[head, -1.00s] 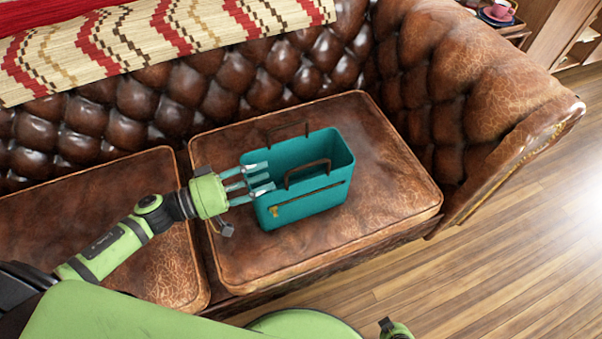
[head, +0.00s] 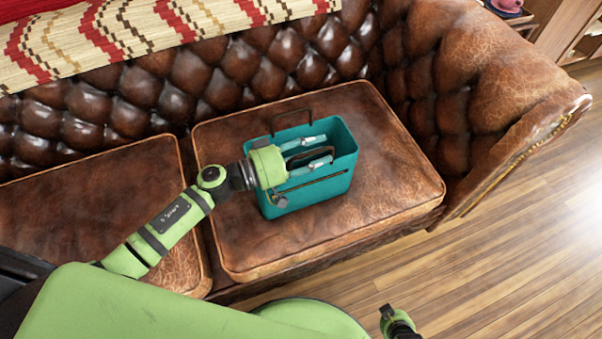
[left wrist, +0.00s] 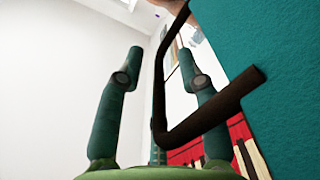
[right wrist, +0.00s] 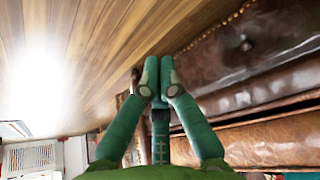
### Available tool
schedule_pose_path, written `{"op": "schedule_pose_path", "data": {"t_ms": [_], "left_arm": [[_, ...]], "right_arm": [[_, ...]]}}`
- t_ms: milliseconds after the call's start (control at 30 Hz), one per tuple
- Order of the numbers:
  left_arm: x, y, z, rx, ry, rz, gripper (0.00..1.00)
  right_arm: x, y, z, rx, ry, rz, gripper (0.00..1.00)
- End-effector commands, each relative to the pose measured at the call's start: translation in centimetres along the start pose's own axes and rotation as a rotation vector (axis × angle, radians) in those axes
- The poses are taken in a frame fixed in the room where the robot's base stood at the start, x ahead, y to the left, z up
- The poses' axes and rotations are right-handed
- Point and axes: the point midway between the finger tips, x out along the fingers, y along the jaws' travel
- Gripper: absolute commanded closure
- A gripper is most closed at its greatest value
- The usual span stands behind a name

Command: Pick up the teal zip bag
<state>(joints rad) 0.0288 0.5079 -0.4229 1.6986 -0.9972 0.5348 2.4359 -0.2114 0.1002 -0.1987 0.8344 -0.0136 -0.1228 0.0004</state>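The teal zip bag (head: 325,190) stands upright on the right seat cushion, with an open top, two brown handles and a brown zip line on its front. My left gripper (head: 323,147) is over the top of the bag, its fingers at the near handle. In the left wrist view the fingers (left wrist: 163,56) are spread, with the brown handle (left wrist: 212,112) running between them, not visibly clamped. The teal bag wall (left wrist: 292,80) fills the right side there. My right gripper (right wrist: 161,72) is shut and empty, away from the bag, beside the sofa front.
The brown leather sofa has a tufted back (head: 180,95) and a right arm (head: 490,80). A patterned red and cream throw (head: 150,30) lies over the back. The left cushion (head: 90,210) is clear. Wooden floor (head: 500,240) is open at the right front.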

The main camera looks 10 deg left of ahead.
Motion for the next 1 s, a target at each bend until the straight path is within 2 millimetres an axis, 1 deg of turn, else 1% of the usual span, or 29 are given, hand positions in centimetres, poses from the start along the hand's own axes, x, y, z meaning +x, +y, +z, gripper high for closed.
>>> {"op": "schedule_pose_path", "data": {"t_ms": [167,267,733,867,1000], "left_arm": [[0.0,0.0,0.0,0.0,0.0,0.0,0.63],[0.0,0.0,0.0,0.0,0.0,0.0,0.99],[0.0,0.2,-0.2,0.003,0.002,0.002,1.0],[0.0,0.9,-0.7,0.004,0.001,0.004,1.0],[0.0,2.0,-1.4,0.006,0.0,0.003,1.0]], "right_arm": [[0.0,0.0,-0.3,0.0,0.004,0.0,1.0],[-0.1,0.0,-0.2,0.0,0.003,0.0,1.0],[-0.2,0.0,0.3,0.001,-0.005,0.0,1.0],[-0.6,0.0,0.4,0.001,-0.01,-0.001,1.0],[-1.3,0.0,1.4,0.001,-0.034,-0.002,1.0]]}}
